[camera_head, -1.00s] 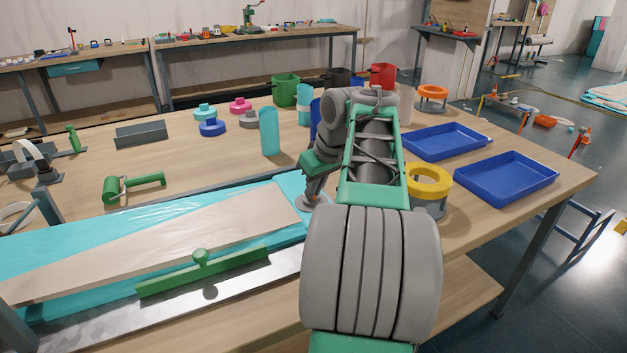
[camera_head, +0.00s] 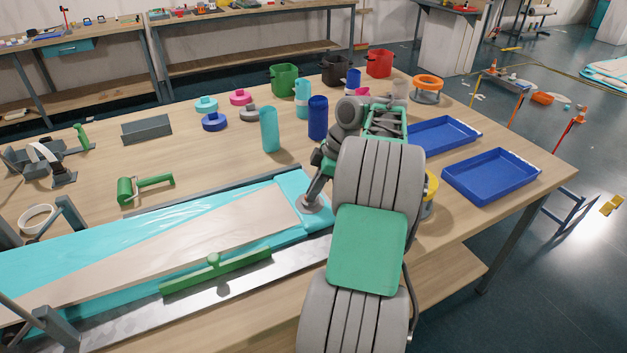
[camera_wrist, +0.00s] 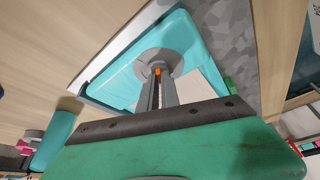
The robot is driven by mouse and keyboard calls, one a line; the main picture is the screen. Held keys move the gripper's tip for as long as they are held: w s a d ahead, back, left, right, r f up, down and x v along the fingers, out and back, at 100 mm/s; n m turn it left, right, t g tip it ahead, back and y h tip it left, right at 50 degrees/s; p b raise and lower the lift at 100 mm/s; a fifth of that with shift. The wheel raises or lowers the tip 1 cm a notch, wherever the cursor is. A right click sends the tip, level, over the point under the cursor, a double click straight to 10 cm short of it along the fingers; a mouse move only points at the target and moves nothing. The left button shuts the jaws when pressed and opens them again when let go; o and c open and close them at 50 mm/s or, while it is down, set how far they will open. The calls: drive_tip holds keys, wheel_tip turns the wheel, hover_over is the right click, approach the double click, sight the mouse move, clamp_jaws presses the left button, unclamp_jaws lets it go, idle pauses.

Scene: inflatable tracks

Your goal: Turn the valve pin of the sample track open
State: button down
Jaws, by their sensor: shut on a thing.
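The sample track (camera_head: 100,272) is a cyan sheet with a beige strip on it, lying along the front of the workbench. A round grey valve base (camera_head: 316,205) sits at its right end and also shows in the wrist view (camera_wrist: 158,60). My gripper (camera_wrist: 158,75) points down onto this base and is shut on the small orange valve pin (camera_wrist: 157,71). Only a little of the pin shows between the fingers. How far the pin is turned cannot be told. In the head view my gripper (camera_head: 313,192) hides the pin.
A green bar with a knob (camera_head: 215,270) lies across the track's front edge. A cyan cylinder (camera_head: 269,130) and a blue cylinder (camera_head: 318,118) stand behind my gripper. Blue trays (camera_head: 491,174) lie to the right. A green-handled roller (camera_head: 145,187) lies behind the track.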

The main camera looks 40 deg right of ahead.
drive_tip(key=n+p, duration=0.2)
drive_tip(key=n+g+y+p, duration=0.1)
drive_tip(key=shift+w+d+r+n+p, duration=0.1)
drive_tip(key=shift+w+r+n+p, duration=0.05)
drive_tip(key=shift+n+p, duration=0.25)
drive_tip(key=shift+n+g+p, duration=0.4)
drive_tip(key=shift+n+p, duration=0.1)
drive_tip(key=shift+n, duration=0.1)
drive_tip(key=c, duration=1.6)
unclamp_jaws()
drive_tip(key=p+v, duration=0.7)
drive_tip(key=shift+d+r, duration=0.2)
drive_tip(key=shift+d, duration=0.05)
